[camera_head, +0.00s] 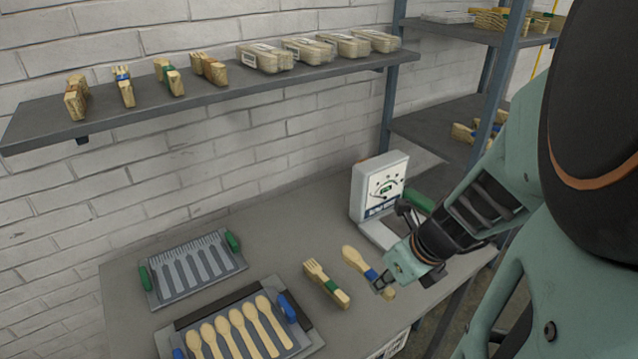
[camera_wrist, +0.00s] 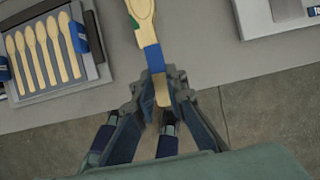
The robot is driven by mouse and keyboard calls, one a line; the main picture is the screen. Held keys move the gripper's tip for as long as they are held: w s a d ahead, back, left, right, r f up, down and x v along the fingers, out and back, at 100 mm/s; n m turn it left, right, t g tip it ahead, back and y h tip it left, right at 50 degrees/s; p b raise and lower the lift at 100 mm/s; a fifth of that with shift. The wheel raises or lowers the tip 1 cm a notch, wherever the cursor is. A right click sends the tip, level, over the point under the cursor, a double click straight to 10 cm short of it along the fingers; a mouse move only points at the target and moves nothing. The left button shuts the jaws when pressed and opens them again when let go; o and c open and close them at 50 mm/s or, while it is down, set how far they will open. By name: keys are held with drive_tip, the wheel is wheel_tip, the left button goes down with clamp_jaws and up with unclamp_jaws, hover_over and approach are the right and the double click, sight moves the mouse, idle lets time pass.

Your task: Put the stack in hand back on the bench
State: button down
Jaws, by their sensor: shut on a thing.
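A stack of wooden spoons (camera_head: 353,259) with a blue band is in my gripper (camera_head: 384,284), its bowl end pointing away toward the wall. In the wrist view the spoon stack (camera_wrist: 143,12) runs up from between the fingers of my gripper (camera_wrist: 160,95), with the blue band just beyond the fingertips. The fingers are shut on the handle end. The stack is over the front part of the grey bench (camera_head: 290,225); I cannot tell if it touches the top. In the wrist view the handle end reaches past the bench edge.
A fork stack with a green band (camera_head: 326,284) lies just left of the spoons. A spoon tray (camera_head: 190,335) and a fork-shaped mould tray (camera_head: 160,290) lie further left. A white dial device (camera_head: 366,187) stands behind right. A shelf (camera_head: 140,103) holds stacks and wrapped packs.

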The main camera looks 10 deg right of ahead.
drive_tip(key=w+d+f+b, duration=0.1)
drive_tip(key=w+d+f, duration=0.1)
drive_tip(key=w+f, duration=0.1)
drive_tip(key=w+d+f+b, duration=0.1)
drive_tip(key=w+d+f, duration=0.1)
drive_tip(key=w, duration=0.3)
drive_tip(key=w+d+f+b, duration=0.1)
drive_tip(key=w+d+f, duration=0.1)
drive_tip(key=w+f, duration=0.1)
drive_tip(key=shift+w+f, duration=0.4)
drive_tip(key=shift+f, duration=0.25)
drive_tip(key=shift+w+d+f, duration=0.1)
drive_tip(key=shift+w+f, duration=0.1)
drive_tip(key=shift+f, duration=0.1)
drive_tip(key=shift+w+f+b, duration=0.1)
drive_tip(key=shift+f+b, duration=0.5)
drive_tip(key=shift+f, duration=0.95)
drive_tip(key=shift+f, duration=0.2)
drive_tip(key=c, duration=2)
unclamp_jaws()
drive_tip(key=shift+o, duration=0.2)
drive_tip(key=shift+r, duration=0.1)
